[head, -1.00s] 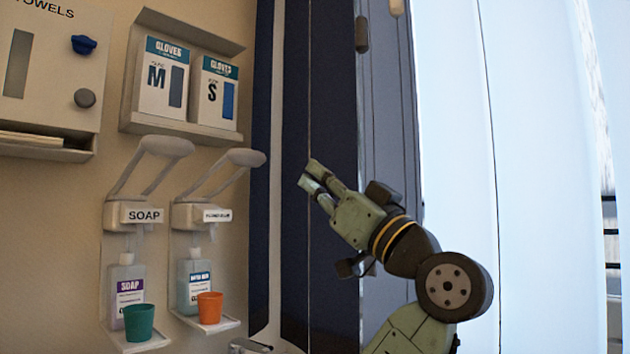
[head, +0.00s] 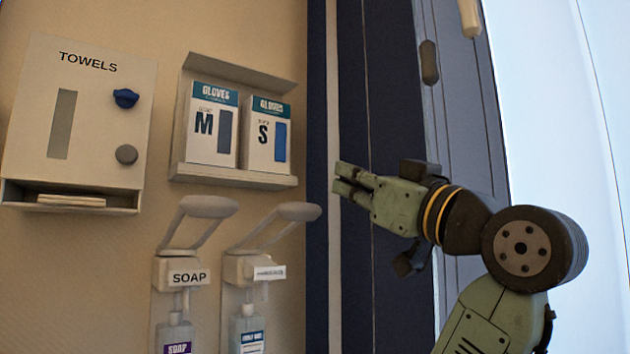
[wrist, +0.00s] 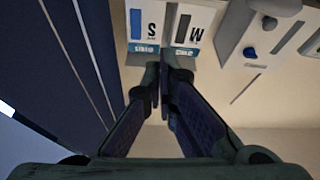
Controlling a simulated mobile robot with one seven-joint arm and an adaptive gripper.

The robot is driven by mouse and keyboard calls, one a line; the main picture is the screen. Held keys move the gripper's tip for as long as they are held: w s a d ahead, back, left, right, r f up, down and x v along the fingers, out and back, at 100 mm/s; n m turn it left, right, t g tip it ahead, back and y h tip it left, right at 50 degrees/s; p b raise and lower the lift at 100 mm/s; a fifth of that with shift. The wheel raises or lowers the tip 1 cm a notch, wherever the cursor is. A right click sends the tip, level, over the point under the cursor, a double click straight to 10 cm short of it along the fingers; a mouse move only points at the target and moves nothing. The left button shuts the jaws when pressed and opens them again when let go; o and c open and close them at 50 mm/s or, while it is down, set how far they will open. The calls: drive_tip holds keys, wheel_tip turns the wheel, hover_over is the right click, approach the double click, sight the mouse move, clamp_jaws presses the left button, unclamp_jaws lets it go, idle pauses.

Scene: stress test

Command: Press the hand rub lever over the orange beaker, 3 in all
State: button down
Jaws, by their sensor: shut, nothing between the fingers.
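The hand rub dispenser (head: 238,270) is the right of two wall dispensers in the head view. Its grey lever (head: 290,212) sticks out up and to the right. The label is too small to read surely, and its bottle (head: 248,325) is cut off by the lower edge. The orange beaker is out of view. My gripper (head: 338,178) is shut and empty, pointing left, right of and a little above the lever in the picture, apart from it. In the wrist view my shut fingers (wrist: 164,68) point toward the glove boxes; no lever shows there.
The soap dispenser (head: 183,275) with its own lever (head: 208,206) stands just left. Glove boxes (head: 212,125) sit on a shelf above, and a towel dispenser (head: 100,125) is at upper left. A dark blue panel (head: 385,110) lies behind my gripper.

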drive_tip(key=shift+s+a+r, duration=0.1)
drive_tip(key=p+x, duration=0.5)
drive_tip(key=x, duration=0.5)
drive_tip(key=shift+w+f, duration=0.15)
drive_tip(key=shift+f, duration=0.9)
drive_tip(key=shift+w+f, duration=0.1)
drive_tip(key=shift+f, duration=0.95)
